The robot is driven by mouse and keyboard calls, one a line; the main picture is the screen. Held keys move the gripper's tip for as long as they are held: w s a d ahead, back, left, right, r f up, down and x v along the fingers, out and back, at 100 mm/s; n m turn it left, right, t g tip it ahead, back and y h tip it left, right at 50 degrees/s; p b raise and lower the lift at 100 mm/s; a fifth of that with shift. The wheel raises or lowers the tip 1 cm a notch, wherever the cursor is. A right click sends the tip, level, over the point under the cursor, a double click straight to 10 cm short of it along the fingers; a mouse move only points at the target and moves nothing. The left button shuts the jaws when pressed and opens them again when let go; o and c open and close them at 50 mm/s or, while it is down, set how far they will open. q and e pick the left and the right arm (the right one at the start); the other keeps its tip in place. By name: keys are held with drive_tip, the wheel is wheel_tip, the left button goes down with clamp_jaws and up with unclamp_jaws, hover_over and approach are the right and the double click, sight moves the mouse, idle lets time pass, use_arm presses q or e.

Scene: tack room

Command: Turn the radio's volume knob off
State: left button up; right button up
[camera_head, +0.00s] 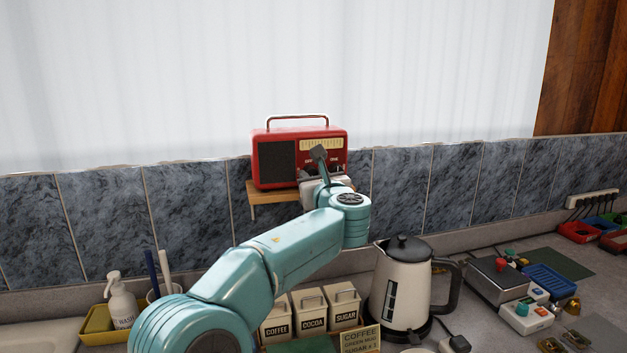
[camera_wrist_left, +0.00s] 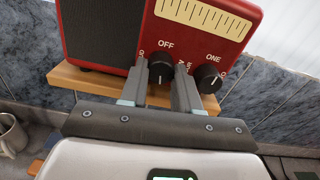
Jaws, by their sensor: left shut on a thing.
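A red radio (camera_head: 299,155) with a carrying handle stands on a small wooden shelf against the tiled wall. In the left wrist view the radio's front (camera_wrist_left: 180,30) shows a black knob (camera_wrist_left: 159,70) under the word OFF. The fingers of my left gripper (camera_wrist_left: 162,84) are shut on this knob, one on each side. The lettering around it is partly covered by the fingers. A second black knob (camera_wrist_left: 207,79) sits to the right, free of the gripper. In the head view my left gripper (camera_head: 319,156) reaches the radio's front and hides the knobs.
A wooden shelf (camera_head: 263,194) holds the radio. Below stand a kettle (camera_head: 401,285), canisters marked coffee, cocoa and sugar (camera_head: 313,312), and a soap bottle (camera_head: 121,303). Trays and small devices lie on the counter at the right. The wall beside the radio is clear.

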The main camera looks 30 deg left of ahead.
use_arm(q)
drive_tip(key=shift+n+b, duration=4.8)
drive_tip(key=shift+n, duration=11.8)
drive_tip(key=o, duration=1.1)
drive_tip(key=shift+c, duration=0.2)
drive_tip(key=shift+r, duration=0.1)
